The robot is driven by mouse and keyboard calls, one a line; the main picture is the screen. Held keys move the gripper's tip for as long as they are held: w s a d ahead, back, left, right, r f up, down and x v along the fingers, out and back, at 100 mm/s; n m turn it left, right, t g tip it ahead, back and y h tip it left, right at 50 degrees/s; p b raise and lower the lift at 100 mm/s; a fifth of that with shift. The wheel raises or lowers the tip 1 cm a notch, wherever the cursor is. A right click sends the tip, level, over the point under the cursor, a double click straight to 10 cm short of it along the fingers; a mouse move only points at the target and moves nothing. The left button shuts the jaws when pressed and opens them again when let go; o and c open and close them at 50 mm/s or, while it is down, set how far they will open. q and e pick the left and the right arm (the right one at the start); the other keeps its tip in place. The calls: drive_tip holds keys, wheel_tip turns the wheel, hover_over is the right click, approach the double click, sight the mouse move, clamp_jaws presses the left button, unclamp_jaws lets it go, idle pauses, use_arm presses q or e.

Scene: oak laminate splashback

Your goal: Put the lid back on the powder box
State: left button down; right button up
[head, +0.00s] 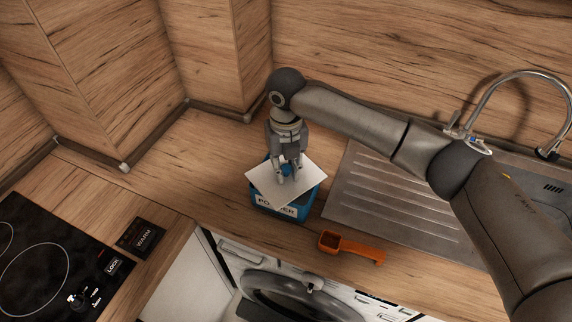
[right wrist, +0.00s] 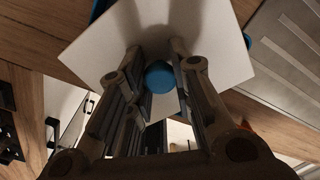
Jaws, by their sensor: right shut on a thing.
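The blue powder box (head: 283,211) stands on the wooden counter, its front label partly covered. The white square lid (head: 309,172) is over the box top, turned at an angle to it, with corners reaching past the rim. My right gripper (head: 287,178) points down and is shut on the lid's blue knob (right wrist: 163,77). The lid (right wrist: 216,40) fills the upper part of the right wrist view, with bits of blue box showing past its edges. Whether the lid touches the rim I cannot tell. My left gripper is not in view.
An orange scoop (head: 350,246) lies near the counter's front edge, right of the box. A steel sink drainer (head: 375,205) with a tap (head: 480,95) is to the right. A black hob (head: 45,262) is at left, and a washing machine is below.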

drive_tip(key=shift+p, duration=0.4)
idle(0.7)
drive_tip(key=shift+f, duration=0.1)
drive_tip(key=o, duration=0.9)
drive_tip(key=shift+o, duration=0.3)
drive_tip(key=o, duration=0.4)
drive_tip(key=shift+o, duration=0.2)
drive_tip(key=shift+r+p, duration=3.35)
drive_tip(key=shift+r, duration=0.2)
